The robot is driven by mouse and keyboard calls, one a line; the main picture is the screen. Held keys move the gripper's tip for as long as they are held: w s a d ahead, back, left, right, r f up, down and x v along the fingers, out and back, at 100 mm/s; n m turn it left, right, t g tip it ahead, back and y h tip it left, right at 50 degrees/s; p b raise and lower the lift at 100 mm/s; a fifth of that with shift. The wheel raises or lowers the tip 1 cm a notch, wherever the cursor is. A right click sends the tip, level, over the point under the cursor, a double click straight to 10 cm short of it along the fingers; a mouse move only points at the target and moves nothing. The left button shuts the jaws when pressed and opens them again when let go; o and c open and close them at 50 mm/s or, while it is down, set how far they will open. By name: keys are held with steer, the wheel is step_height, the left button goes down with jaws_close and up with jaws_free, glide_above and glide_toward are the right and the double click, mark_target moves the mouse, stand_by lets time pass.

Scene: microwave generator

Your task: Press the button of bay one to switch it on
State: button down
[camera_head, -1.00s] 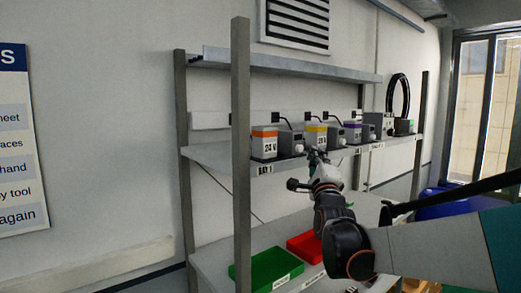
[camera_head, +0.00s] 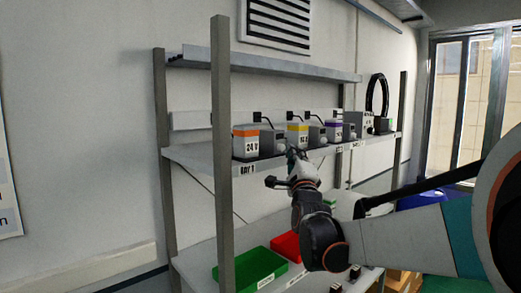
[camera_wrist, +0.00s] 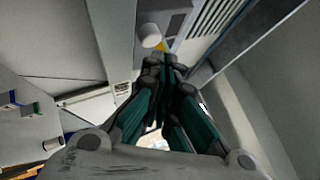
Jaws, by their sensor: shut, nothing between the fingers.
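Bay one stands at the left end of the shelf, over the label "BAY 1" (camera_head: 247,170). It has an orange-topped 24 V battery (camera_head: 246,144) with a grey charger box (camera_head: 272,142) to its right. My gripper (camera_head: 293,158) is shut and empty, at the shelf's front edge, right of that box and below the yellow-topped battery (camera_head: 297,131). In the wrist view the closed fingertips (camera_wrist: 167,64) point toward a grey box with a round white knob (camera_wrist: 149,35), slightly apart from it. I cannot tell which bay that box belongs to. No button shows clearly.
A grey post (camera_head: 222,150) stands in front of the shelf (camera_head: 200,157) at left. A purple-topped battery (camera_head: 334,130) sits further right. Green (camera_head: 250,268) and red (camera_head: 285,245) trays lie on the lower table. An upper shelf (camera_head: 270,68) runs above.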

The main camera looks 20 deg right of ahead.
steer(key=shift+w, duration=0.1)
stand_by(0.6)
steer(key=shift+w+a, duration=0.2)
steer(key=shift+w, duration=0.15)
steer(key=shift+w+a, duration=0.15)
steer(key=shift+w, duration=0.3)
stand_by(0.8)
steer(key=shift+s, duration=0.15)
steer(key=shift+s+d, duration=0.3)
steer(key=shift+s, duration=0.45)
steer(key=s+d, duration=0.2)
steer(key=s, duration=0.3)
steer(key=shift+s, duration=0.4)
